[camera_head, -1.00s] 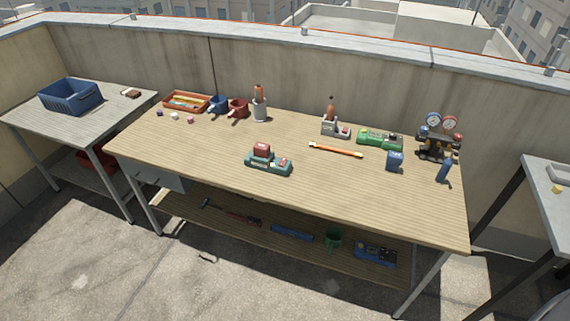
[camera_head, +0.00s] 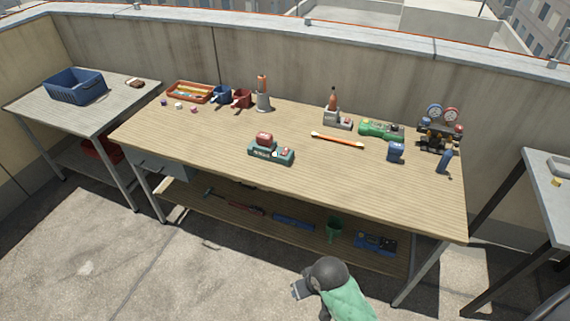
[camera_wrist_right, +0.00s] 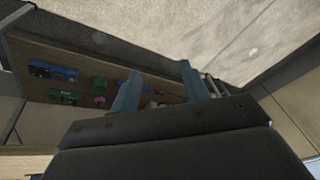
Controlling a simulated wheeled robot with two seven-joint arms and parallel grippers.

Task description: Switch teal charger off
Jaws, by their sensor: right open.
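The teal charger (camera_head: 261,152) sits on the near middle of the wooden bench, with a dark red battery (camera_head: 265,139) standing on its left part. A small red and pale detail shows on its right part, too small to read. My right arm comes in at the bottom of the head view, and its gripper (camera_head: 300,289) is low in front of the bench, well below and away from the charger. In the right wrist view the two blue-grey fingers (camera_wrist_right: 160,88) stand apart with nothing between them. My left gripper is not in view.
A green charger (camera_head: 381,130), a grey charger (camera_head: 343,124) and a blue battery (camera_head: 396,152) stand to the right. An orange-handled tool (camera_head: 337,140) lies right of the teal charger. The bench's front left area is bare. A lower shelf (camera_head: 265,222) holds tools.

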